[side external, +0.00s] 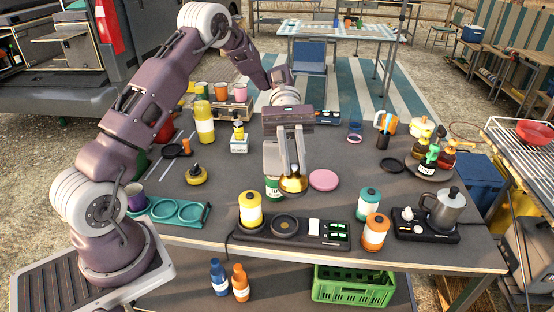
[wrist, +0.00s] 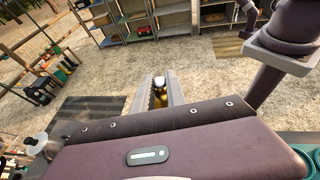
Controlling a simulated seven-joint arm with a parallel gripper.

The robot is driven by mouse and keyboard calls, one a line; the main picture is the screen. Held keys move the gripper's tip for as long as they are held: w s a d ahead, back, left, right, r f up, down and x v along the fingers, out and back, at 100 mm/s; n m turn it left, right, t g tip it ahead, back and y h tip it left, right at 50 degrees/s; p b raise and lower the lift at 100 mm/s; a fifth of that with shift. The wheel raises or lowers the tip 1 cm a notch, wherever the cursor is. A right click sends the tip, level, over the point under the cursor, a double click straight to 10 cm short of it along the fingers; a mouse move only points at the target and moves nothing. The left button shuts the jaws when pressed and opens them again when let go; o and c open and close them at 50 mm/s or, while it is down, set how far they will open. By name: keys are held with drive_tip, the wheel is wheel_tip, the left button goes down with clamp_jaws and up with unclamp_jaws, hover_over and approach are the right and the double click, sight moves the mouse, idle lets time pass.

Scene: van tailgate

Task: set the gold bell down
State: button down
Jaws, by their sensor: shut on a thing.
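The gold bell (side external: 293,185) is held between the fingertips of my gripper (side external: 294,172), which points down over the middle of the grey table (side external: 225,215). The fingers are shut on the top of the bell, and its wide gold rim shows below them. I cannot tell whether the rim touches the table or hangs just above it. In the wrist view, part of the gold bell (wrist: 158,97) shows between the two fingers (wrist: 160,90), with a pale, shiny top; the rest is hidden by my gripper's body.
A green can (side external: 272,190) stands close at the bell's left, and a flat pink disc (side external: 323,180) lies at its right. In front is a dark tray with a yellow canister (side external: 250,210). A teal canister (side external: 369,204) and an orange canister (side external: 375,232) stand front right.

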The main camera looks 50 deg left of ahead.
drive_tip(key=w+a+r+n+t+h, duration=0.1)
drive_tip(key=w+a+r+n+t, duration=0.4)
drive_tip(key=w+a+n+t, duration=0.6)
drive_tip(key=w+a+r+n+t+y, duration=0.25)
drive_tip(key=a+n+t+y, duration=0.2)
drive_tip(key=a, duration=0.45)
drive_tip(key=w+a+r+n+t+y, duration=0.25)
drive_tip(key=w+a+n+t, duration=0.2)
drive_tip(key=a, duration=0.55)
drive_tip(key=shift+y, duration=0.4)
drive_tip(key=f, duration=1.9)
drive_tip(key=s+f, duration=0.1)
drive_tip(key=f, duration=0.8)
drive_tip(key=shift+d+f, duration=0.1)
drive_tip(key=shift+f, duration=0.25)
